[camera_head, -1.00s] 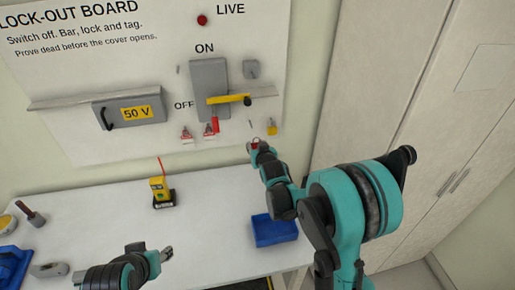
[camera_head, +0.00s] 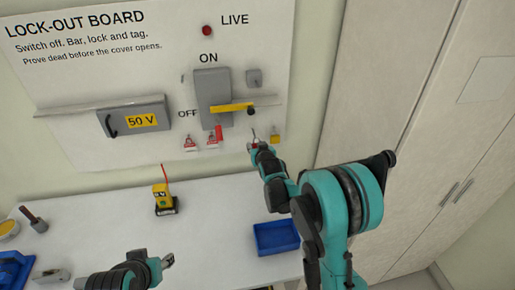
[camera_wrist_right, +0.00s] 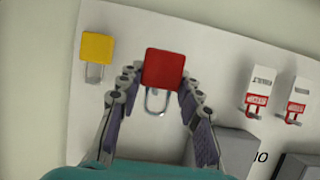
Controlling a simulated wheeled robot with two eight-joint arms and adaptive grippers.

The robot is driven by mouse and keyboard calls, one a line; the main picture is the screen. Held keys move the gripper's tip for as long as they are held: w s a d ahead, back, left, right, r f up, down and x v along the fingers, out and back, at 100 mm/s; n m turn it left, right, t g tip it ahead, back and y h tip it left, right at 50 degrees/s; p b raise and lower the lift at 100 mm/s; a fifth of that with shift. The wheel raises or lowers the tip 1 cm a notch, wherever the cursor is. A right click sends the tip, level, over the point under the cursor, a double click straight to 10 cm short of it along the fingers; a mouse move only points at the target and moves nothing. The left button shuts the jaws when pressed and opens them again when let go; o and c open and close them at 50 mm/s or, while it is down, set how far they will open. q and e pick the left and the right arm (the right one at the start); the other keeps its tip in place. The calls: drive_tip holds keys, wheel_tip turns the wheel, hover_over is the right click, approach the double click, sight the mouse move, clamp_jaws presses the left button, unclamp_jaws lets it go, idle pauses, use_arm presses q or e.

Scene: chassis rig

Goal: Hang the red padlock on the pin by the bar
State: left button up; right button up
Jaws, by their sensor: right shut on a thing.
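My right gripper (camera_head: 256,147) is shut on the red padlock, which shows small in the head view (camera_head: 255,146). In the right wrist view, the red padlock body (camera_wrist_right: 164,69) sits between my right fingertips (camera_wrist_right: 158,80), with its shackle showing below it. The yellow bar (camera_head: 231,107) lies across the grey switch box (camera_head: 213,92). A thin pin-like piece (camera_head: 254,132) shows on the board below the bar's right end, just above the gripper. I cannot tell whether the shackle touches it. My left gripper (camera_head: 167,260) is low over the table; its fingers are too small to read.
A yellow padlock (camera_head: 275,135) hangs right of my right gripper; red-and-white tags (camera_head: 190,143) hang to the left. The table (camera_head: 215,205) holds a yellow tester (camera_head: 163,198) and a blue tray (camera_head: 276,237). Tall cabinets (camera_head: 420,120) stand at right.

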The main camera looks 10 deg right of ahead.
drive_tip(key=shift+w, duration=2.5)
drive_tip(key=s, duration=0.8)
drive_tip(key=shift+s+r+p, duration=0.15)
drive_tip(key=shift+s+p, duration=0.2)
drive_tip(key=shift+s, duration=0.05)
drive_tip(key=s+r+p, duration=0.3)
drive_tip(key=r+p, duration=0.5)
drive_tip(key=r, duration=0.4)
drive_tip(key=s+r+p, duration=0.2)
drive_tip(key=r+p, duration=0.7)
drive_tip(key=r, duration=0.3)
drive_tip(key=r+b+x, duration=0.1)
drive_tip(key=r+x, duration=0.1)
drive_tip(key=x, duration=0.7)
drive_tip(key=shift+w+d+f, duration=0.15)
drive_tip(key=shift+w+d, duration=0.1)
drive_tip(key=shift+w, duration=0.4)
